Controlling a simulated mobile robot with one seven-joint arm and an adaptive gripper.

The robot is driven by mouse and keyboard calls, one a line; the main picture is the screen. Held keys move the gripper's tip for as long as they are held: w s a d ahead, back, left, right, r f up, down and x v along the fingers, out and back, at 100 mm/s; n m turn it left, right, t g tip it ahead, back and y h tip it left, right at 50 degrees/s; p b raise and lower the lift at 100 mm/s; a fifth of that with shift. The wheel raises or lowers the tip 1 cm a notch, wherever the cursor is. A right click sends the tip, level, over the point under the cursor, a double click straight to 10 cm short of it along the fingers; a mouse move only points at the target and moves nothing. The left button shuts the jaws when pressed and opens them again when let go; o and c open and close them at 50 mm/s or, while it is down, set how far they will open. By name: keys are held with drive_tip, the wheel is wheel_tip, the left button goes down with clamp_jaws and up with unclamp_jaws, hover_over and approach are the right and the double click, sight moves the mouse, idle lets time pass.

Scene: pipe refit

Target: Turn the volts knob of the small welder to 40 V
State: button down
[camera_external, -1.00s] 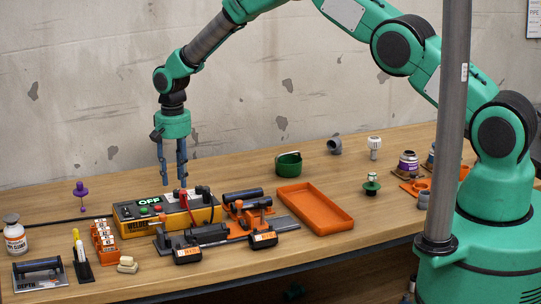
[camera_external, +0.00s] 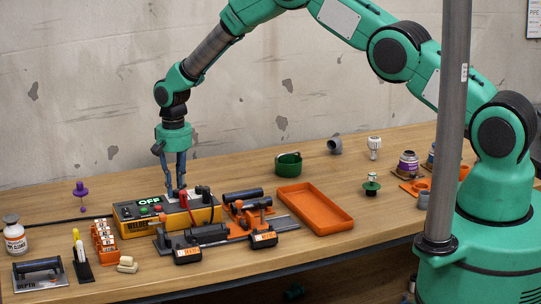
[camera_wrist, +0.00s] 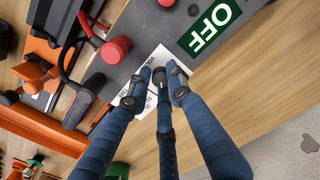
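The small welder (camera_external: 135,229) is a yellow box with a dark sloped top, standing on the bench. Its green display (camera_external: 150,202) reads OFF; it also shows in the wrist view (camera_wrist: 210,28). A white scale plate (camera_wrist: 128,100) lies on the top, partly covered by my fingers. My gripper (camera_external: 176,190) points down over this plate, its blue fingers close together at the tips.
A red plug (camera_external: 184,199) and black leads stand close to the right of my fingers. An orange fixture with black pipes (camera_external: 243,195) sits beside the welder. Bench behind the welder is mostly clear.

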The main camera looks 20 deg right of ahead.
sight(177, 191)
drive_tip(key=shift+s+n, duration=0.1)
drive_tip(key=shift+n, duration=0.4)
drive_tip(key=c, duration=1.6)
unclamp_jaws()
drive_tip(key=shift+r, duration=0.15)
drive_tip(key=shift+r, duration=0.2)
wheel_tip(177, 191, up, 11)
drive_tip(key=shift+r, duration=0.15)
